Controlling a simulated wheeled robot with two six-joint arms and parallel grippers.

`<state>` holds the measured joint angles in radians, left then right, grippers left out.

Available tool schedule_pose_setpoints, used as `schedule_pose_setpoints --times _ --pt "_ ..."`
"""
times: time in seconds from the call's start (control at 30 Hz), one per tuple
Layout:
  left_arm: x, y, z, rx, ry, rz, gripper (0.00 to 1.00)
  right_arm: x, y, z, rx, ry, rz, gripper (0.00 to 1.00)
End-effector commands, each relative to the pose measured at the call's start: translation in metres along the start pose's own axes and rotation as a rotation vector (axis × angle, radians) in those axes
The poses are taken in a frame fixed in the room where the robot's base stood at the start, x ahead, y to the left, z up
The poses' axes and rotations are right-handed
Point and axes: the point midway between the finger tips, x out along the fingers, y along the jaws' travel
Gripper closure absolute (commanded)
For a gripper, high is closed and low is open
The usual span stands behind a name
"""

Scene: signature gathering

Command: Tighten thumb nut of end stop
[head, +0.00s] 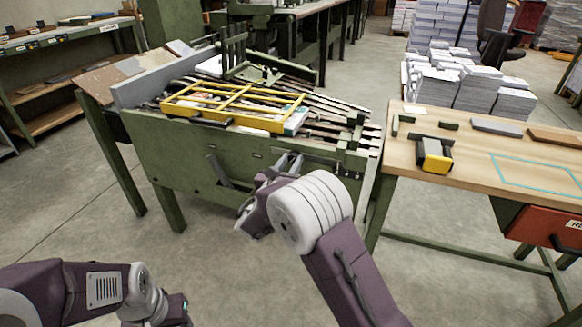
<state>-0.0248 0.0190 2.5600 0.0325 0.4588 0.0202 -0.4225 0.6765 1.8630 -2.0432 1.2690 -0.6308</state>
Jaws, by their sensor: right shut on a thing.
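The green gathering machine (200,155) stands in the middle of the head view. My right gripper (288,163) reaches up to its front side, right of centre. Its fingers are closed at the machine's front rail on a small part, which I take as the thumb nut of the end stop. The fingers and wrist hide most of this part, and the end stop cannot be made out clearly. My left gripper (178,312) is low at the bottom left, away from the machine, cut by the frame's lower edge, and its fingers do not show clearly.
A yellow frame (235,108) lies across the slatted top of the machine. A wooden workbench (465,165) to the right bears a yellow-and-black tool (434,155) and several small blocks. Paper stacks (455,85) stand behind it. The grey floor (90,220) at the front left is clear.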

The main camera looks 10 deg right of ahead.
Motion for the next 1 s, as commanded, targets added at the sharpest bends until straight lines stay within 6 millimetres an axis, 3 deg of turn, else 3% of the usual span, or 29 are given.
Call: schedule_pose_setpoints --times 0.6,1.0 --pt "0.071 -0.001 0.007 0.000 0.000 0.000 0.55 0.000 0.001 -0.009 0.580 0.004 0.000 1.00" --pt "0.110 -0.002 0.011 0.000 0.000 0.000 0.55 -0.001 0.000 -0.007 0.867 0.005 -0.001 1.00"
